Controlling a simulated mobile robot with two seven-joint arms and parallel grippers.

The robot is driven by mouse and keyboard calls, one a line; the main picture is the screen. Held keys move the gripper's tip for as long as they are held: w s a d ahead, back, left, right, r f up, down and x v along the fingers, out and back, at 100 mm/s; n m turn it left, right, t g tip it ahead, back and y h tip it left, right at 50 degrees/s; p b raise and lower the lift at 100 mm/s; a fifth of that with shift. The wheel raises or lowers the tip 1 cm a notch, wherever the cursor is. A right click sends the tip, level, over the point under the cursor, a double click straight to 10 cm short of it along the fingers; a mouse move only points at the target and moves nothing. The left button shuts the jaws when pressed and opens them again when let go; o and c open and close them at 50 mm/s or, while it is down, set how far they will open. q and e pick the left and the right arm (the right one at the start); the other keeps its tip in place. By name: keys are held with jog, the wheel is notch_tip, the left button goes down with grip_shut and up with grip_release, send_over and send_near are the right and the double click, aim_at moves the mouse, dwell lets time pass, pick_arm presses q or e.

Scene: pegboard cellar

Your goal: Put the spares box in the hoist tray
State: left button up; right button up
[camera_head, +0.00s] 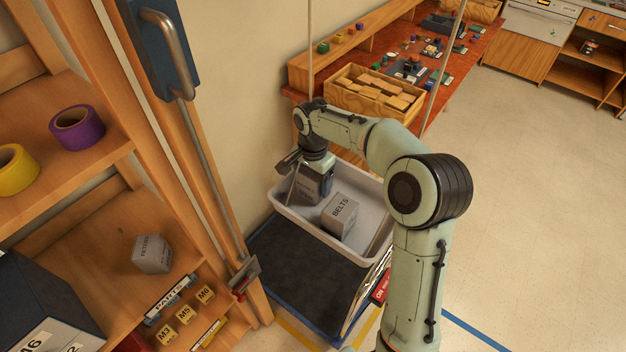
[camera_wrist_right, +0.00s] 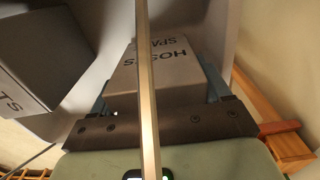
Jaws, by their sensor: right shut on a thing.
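The spares box (camera_head: 311,187) is a grey box in the left end of the white hoist tray (camera_head: 290,213). In the right wrist view its printed face (camera_wrist_right: 165,75) reads partly "HOIS" and "SPA". My right gripper (camera_head: 313,169) is shut on it from above, with a finger on each side. Whether the box touches the tray floor cannot be told. A grey box marked BELTS (camera_head: 340,215) stands in the tray to its right and also shows in the wrist view (camera_wrist_right: 42,60). My left gripper is not in view.
Thin hoist rods (camera_head: 310,50) rise around the tray, and one crosses the wrist view (camera_wrist_right: 147,80). A dark platform (camera_head: 300,275) lies below the tray. A grey box (camera_head: 152,254) sits on the left shelf. A red workbench with a wooden bin (camera_head: 345,101) stands behind.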

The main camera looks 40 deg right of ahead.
jog(key=shift+w, duration=0.1)
jog(key=shift+f, duration=0.1)
jog(key=o, duration=0.9)
jog(key=shift+c, duration=0.2)
jog(key=shift+r, duration=0.35)
notch_tip(320, 180, up, 11)
jog(key=shift+w+f+p, duration=0.15)
jog(key=shift+f+p, duration=0.05)
jog(key=shift+p, duration=0.4)
jog(key=shift+s+r, duration=0.25)
jog(key=shift+r, duration=0.3)
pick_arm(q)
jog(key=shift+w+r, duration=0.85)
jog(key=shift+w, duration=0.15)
